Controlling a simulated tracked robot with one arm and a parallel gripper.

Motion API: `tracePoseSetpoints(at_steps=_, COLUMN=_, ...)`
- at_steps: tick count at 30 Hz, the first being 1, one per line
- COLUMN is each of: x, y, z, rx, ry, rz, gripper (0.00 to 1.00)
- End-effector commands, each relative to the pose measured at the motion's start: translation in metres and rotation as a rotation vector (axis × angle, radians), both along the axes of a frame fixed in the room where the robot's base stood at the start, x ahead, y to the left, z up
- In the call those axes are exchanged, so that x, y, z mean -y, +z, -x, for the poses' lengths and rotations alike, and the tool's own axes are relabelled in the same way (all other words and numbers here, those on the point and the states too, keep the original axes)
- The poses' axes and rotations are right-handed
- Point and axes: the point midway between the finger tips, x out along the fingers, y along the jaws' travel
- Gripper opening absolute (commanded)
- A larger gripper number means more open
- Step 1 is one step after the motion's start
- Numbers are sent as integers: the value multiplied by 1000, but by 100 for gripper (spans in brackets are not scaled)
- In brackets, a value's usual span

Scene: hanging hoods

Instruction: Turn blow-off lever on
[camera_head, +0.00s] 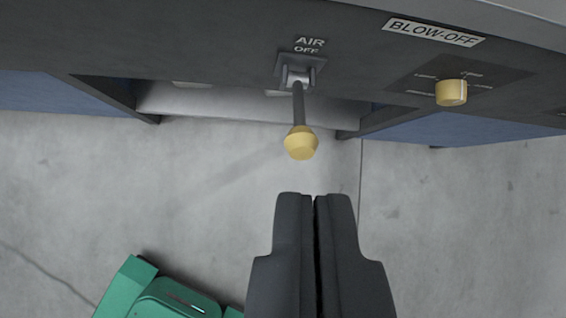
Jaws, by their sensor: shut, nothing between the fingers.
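A lever (299,108) with a dark stem and a yellow knob (301,143) sticks out from a dark panel under the label "AIR OFF". The lever hangs down from its bracket toward my gripper. A "BLOW-OFF" label (433,32) sits to the upper right of the lever, above a yellow rotary knob (451,92). My gripper (316,197) is shut and empty. In the picture its fingertips lie just below the yellow lever knob, with a visible gap between them. I cannot tell the depth of that gap.
The dark panel (200,40) runs across the top of the view. Blue surfaces (420,128) show beneath it at the left and right.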

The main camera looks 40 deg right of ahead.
Motion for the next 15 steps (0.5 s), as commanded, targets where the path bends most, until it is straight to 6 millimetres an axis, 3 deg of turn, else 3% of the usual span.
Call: tracePoseSetpoints(at_steps=15, x=0, y=-7, z=-1, rx=-7, ry=6, rz=4, gripper=0)
